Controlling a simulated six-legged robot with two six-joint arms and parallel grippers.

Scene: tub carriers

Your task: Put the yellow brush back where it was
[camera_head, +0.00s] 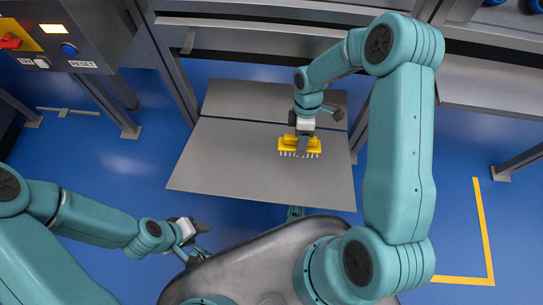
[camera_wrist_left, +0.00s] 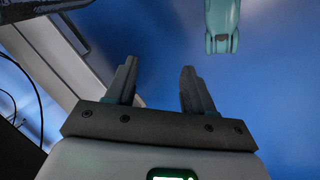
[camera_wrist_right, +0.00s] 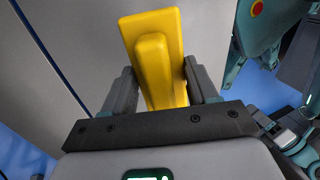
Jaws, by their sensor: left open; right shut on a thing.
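The yellow brush (camera_head: 312,143) has a yellow body with pale bristles pointing down. My right gripper (camera_head: 303,140) is shut on it, over the grey panel. In the right wrist view the brush (camera_wrist_right: 155,50) stands between the two fingers of the right gripper (camera_wrist_right: 165,90). I cannot tell whether the bristles touch the panel. My left gripper (camera_head: 192,240) is open and empty, low at the left beside my body. In the left wrist view the left gripper (camera_wrist_left: 158,85) has its fingers apart with only blue floor between them.
The grey panel (camera_head: 225,170) lies in front of me, with a seam near its far side. A control box (camera_head: 65,35) with a RESET label stands at the upper left. Metal frame legs (camera_head: 165,75) flank the panel. Blue floor with a yellow line (camera_head: 485,230) is clear at right.

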